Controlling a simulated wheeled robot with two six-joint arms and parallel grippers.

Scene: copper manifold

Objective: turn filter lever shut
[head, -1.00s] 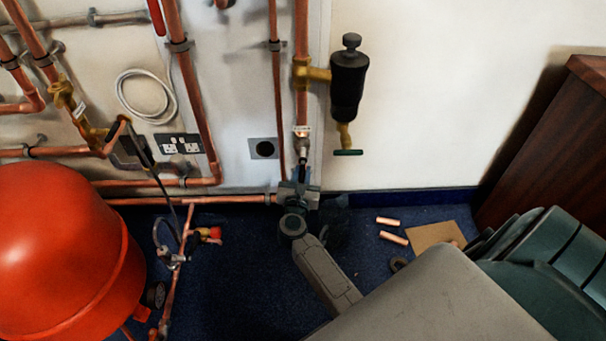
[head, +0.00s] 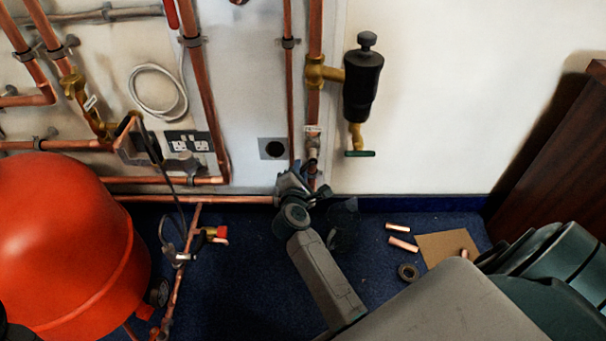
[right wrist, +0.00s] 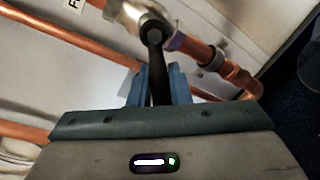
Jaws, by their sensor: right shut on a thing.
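The black filter lever (right wrist: 158,65) shows in the right wrist view, joined by a round hub to a silver valve body on a copper pipe. My right gripper (right wrist: 160,88) is shut on the lever, with its blue fingers on either side of it. In the head view my right gripper (head: 305,180) is at the foot of the copper pipe, just under the valve (head: 312,148), and hides the lever. The black filter (head: 362,85) with its brass side fitting is above and to the right on the wall. My left gripper is not in view.
A red tank (head: 65,245) stands at the left. Copper pipes (head: 205,110) run along the wall, beside a socket (head: 188,142). Copper offcuts (head: 402,244) and a cardboard piece (head: 447,247) lie on the blue floor. A dark wood cabinet (head: 560,150) is at the right.

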